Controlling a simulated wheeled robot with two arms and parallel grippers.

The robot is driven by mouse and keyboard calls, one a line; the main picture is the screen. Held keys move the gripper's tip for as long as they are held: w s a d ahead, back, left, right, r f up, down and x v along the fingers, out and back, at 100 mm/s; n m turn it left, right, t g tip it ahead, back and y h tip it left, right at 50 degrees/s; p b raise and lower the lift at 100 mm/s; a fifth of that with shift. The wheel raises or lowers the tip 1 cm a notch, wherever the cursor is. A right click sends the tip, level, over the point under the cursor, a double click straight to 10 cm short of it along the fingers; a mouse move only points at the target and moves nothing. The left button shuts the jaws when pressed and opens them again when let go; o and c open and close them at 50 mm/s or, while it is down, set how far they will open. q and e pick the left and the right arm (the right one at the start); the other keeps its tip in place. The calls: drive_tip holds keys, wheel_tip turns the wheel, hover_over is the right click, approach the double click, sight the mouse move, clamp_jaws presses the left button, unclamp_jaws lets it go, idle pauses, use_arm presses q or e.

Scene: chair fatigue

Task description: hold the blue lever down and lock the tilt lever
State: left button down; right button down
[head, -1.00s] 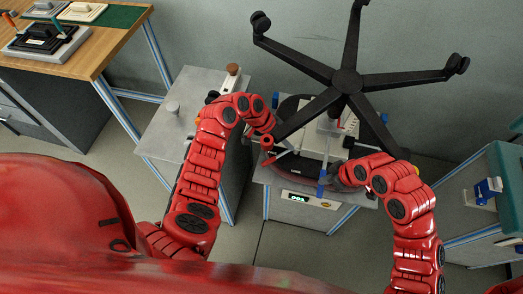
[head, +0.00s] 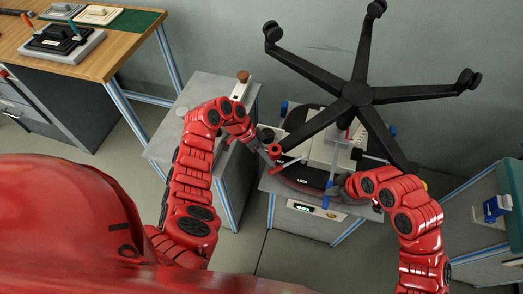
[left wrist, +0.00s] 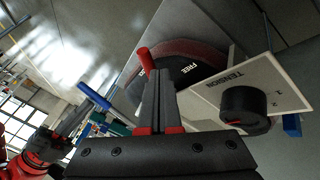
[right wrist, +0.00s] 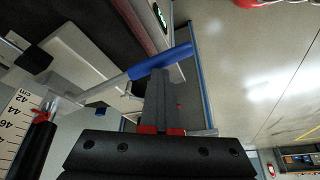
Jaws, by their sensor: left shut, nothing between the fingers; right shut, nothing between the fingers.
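The tilt lever (head: 276,151) has a red handle and lies at the left of the dark dial plate, whose LOCK label faces the front. My left gripper (head: 272,160) is shut and empty beside this handle; contact is unclear. The blue lever (head: 328,195) sticks out at the front of the fixture. My right gripper (head: 336,190) is shut and empty at it. In the right wrist view its fingertips (right wrist: 158,72) overlap the blue handle (right wrist: 165,60); contact is unclear.
The upturned black five-arm chair base (head: 358,92) spreads above the fixture. A TENSION plate with a black knob (left wrist: 245,105) is beside the dial. A small lit display (head: 303,208) is on the front. A grey side cabinet (head: 205,85) stands left.

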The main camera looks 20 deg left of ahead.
use_arm(q)
drive_tip(key=shift+d+f, duration=0.2)
drive_tip(key=shift+f, duration=0.15)
use_arm(e)
drive_tip(key=shift+f, duration=0.1)
use_arm(q)
drive_tip(key=shift+s, duration=0.1)
